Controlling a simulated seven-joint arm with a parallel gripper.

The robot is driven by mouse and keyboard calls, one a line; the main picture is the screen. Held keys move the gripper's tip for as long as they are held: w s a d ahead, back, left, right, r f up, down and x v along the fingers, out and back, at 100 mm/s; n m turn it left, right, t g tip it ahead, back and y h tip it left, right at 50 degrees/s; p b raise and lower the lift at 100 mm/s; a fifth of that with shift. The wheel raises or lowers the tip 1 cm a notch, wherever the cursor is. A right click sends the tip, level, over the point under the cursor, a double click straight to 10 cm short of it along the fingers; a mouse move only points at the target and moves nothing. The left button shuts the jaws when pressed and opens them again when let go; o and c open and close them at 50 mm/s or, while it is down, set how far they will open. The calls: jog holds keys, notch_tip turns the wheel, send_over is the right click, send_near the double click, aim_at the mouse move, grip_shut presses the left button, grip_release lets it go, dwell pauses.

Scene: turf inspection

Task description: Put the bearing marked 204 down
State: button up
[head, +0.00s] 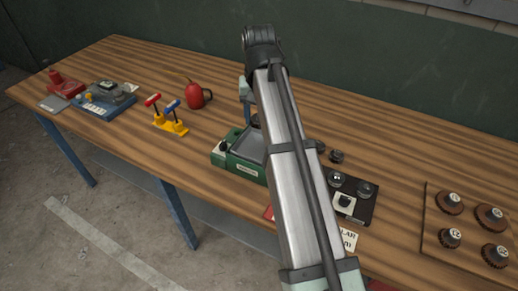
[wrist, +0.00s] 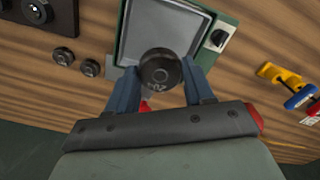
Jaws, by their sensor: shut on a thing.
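My gripper (wrist: 162,76) is shut on a dark round bearing (wrist: 160,66) in the wrist view, with one blue-grey finger on each side of it. A pale marking shows on the bearing's face, too small to read for certain. Behind the bearing in that view is the grey pan of a green bench device (wrist: 222,22); I cannot tell whether bearing and pan touch. In the head view the green device (head: 240,160) stands mid-bench, and my arm hides much of it and most of my gripper.
Two small dark round pieces (wrist: 76,61) lie beside the device, near a black panel with knobs (head: 355,195). A wooden board (head: 470,222) with several dark toothed parts is at right. A red oil can (head: 198,96), a yellow stand (head: 171,124) and a blue tray (head: 103,107) are left.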

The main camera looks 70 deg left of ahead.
aim_at(259, 149)
jog(key=shift+f, duration=5)
jog(key=shift+f, duration=0.1)
jog(key=o, duration=1.2)
notch_tip(259, 149, up, 12)
jog(key=shift+r, duration=0.15)
